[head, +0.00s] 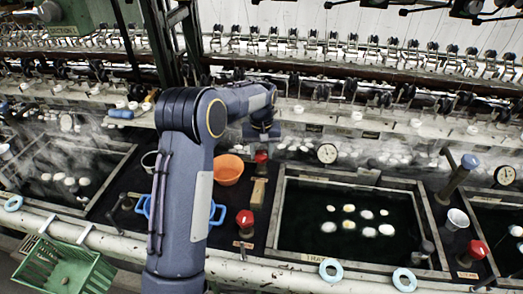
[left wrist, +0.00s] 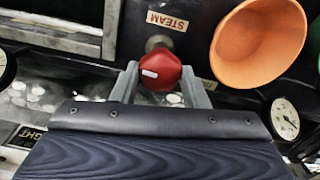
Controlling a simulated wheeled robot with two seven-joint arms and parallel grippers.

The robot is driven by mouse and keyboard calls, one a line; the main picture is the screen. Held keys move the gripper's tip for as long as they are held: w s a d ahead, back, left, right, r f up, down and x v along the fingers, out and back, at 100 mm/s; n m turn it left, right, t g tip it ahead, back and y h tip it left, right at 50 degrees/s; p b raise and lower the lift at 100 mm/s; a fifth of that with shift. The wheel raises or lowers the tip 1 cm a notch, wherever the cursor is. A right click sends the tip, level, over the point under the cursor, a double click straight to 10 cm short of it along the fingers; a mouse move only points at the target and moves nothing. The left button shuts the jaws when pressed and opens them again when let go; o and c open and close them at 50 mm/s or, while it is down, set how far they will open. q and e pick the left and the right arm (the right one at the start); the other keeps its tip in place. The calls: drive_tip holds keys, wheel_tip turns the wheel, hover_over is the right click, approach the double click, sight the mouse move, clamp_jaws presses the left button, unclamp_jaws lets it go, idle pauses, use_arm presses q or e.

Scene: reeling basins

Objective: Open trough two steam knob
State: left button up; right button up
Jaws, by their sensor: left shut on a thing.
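A red steam knob (head: 261,156) sits on the dark panel left of the middle basin (head: 282,243), near its back corner. In the left wrist view the red knob (left wrist: 161,72) has a white pointer mark, roughly level, and a STEAM label (left wrist: 166,20) beside it. My left gripper (head: 262,142) reaches over from the front, and its two grey fingers (left wrist: 160,80) are closed on either side of the knob. Other red knobs stand at the front left of this basin (head: 244,219) and at its front right (head: 477,248). My right gripper is not in view.
An orange bowl (head: 227,169) stands just left of the gripped knob. A round gauge (head: 327,153) is behind the middle basin. Blue rings (head: 404,279) lie on the front rail.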

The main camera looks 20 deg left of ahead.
sight(262, 154)
use_arm(q)
drive_tip(key=shift+n, duration=0.4)
drive_tip(key=o, duration=1)
drive_tip(key=shift+c, duration=0.2)
drive_tip(key=shift+r, duration=3.95)
